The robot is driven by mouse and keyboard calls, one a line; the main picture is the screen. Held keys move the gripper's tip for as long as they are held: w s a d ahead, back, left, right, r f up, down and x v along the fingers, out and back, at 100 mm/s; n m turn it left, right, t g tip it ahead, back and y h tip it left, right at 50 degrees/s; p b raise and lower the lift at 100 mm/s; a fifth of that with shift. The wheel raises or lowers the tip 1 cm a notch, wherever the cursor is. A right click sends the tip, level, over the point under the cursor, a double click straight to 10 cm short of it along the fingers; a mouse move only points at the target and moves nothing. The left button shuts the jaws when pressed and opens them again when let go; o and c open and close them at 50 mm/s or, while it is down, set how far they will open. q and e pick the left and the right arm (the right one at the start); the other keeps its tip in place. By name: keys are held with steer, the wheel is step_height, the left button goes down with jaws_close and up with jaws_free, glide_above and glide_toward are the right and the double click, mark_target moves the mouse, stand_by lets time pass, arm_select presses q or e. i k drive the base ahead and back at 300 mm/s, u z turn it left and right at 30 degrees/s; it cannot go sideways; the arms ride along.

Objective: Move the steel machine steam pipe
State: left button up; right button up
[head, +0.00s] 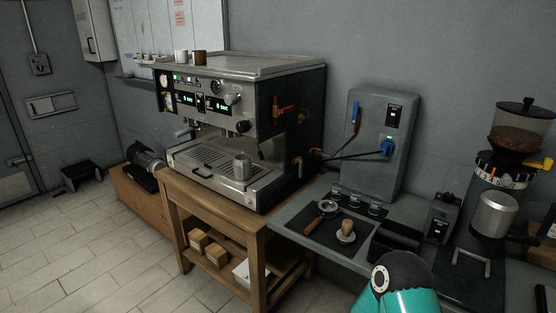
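The steel espresso machine (240,110) stands on a wooden stand against the wall. A thin steam pipe (262,150) seems to hang at its front right corner, below the knob (243,127). The pipe is small and dark here, so its exact angle is hard to tell. A steel cup (242,166) stands on the drip tray (205,159), to the left of the pipe. A teal and black link of my arm shows at the bottom right, well apart from the machine. Neither of my grippers is in view.
A portafilter (325,212) and tamper (346,231) lie on a black mat. A coffee grinder (495,200) is far right.

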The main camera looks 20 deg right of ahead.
mark_target(262, 158)
steer(key=z, duration=0.2)
steer(key=i, duration=1)
steer(key=u, duration=0.05)
